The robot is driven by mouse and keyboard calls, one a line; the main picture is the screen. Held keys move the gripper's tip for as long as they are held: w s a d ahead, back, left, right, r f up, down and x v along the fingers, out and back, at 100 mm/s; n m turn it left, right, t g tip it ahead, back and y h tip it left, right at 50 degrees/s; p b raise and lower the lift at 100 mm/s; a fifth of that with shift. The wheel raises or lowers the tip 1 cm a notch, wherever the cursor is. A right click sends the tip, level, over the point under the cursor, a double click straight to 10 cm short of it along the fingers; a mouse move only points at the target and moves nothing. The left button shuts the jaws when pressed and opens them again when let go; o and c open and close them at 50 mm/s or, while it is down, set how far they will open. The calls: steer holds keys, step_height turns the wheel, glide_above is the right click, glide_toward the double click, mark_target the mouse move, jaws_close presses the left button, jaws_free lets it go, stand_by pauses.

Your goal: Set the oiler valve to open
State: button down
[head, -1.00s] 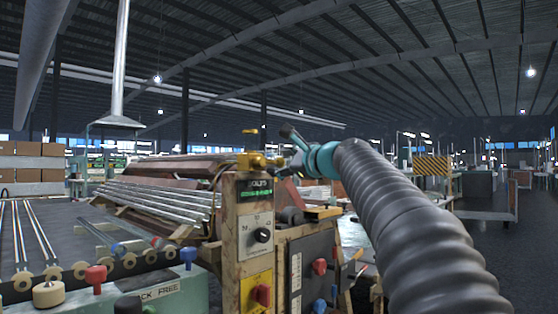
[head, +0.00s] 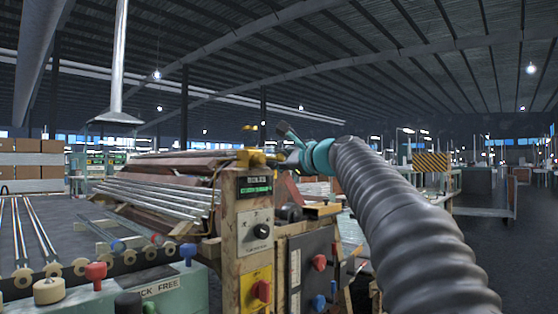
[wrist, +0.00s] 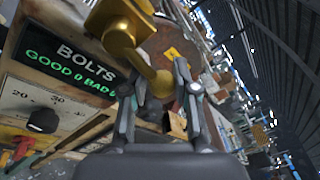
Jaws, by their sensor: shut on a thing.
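The oiler valve (head: 249,156) is a brass fitting on top of the wooden machine post. In the wrist view the brass valve (wrist: 122,25) fills the upper middle. Its arm runs down and right to a rounded brass end (wrist: 161,83). My gripper (wrist: 157,82) has its two grey fingers on either side of this end and is shut on it. In the head view my gripper (head: 288,158) is small and reaches the valve from the right. The exact contact and the valve's flow passage are hidden.
A green BOLTS counter display (head: 255,186) and a dial panel (head: 256,231) are on the post below the valve. Glass tubes (head: 160,196) lie on the machine to the left. A red knob (head: 261,291) sits lower down. The floor at right is open.

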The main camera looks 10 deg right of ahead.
steer(key=shift+r, duration=0.1)
steer(key=n+b, duration=0.1)
steer(key=r+n, duration=0.1)
steer(key=n, duration=0.1)
steer(key=n+b, duration=0.1)
steer(key=shift+s+a+r+n+t+y+b, duration=0.2)
steer(key=shift+r+n+t+y+b, duration=0.1)
steer(key=shift+t+b, duration=0.1)
steer(key=n, duration=0.1)
steer(key=r+n+b, duration=0.1)
steer(key=n, duration=0.1)
steer(key=a+n+y+b, duration=0.1)
steer(key=n, duration=0.1)
steer(key=shift+s+r, duration=0.3)
steer(key=shift+s+a+r+n+y+b, duration=0.25)
steer(key=shift+a+n+y+b, duration=0.15)
steer(key=shift+n, duration=1)
steer(key=shift+s+a+r+n+y+b, duration=0.15)
steer(key=shift+s+a+n+y+b, duration=0.2)
steer(key=shift+n, duration=1.05)
steer(key=shift+s+a+r+n+y+b, duration=0.1)
steer(key=shift+a+r+n+y+b, duration=0.35)
steer(key=shift+n, duration=0.95)
steer(key=shift+d+f+g, duration=0.15)
steer(key=shift+f+g, duration=0.1)
steer(key=shift+g, duration=0.05)
steer(key=c, duration=0.9)
jaws_free()
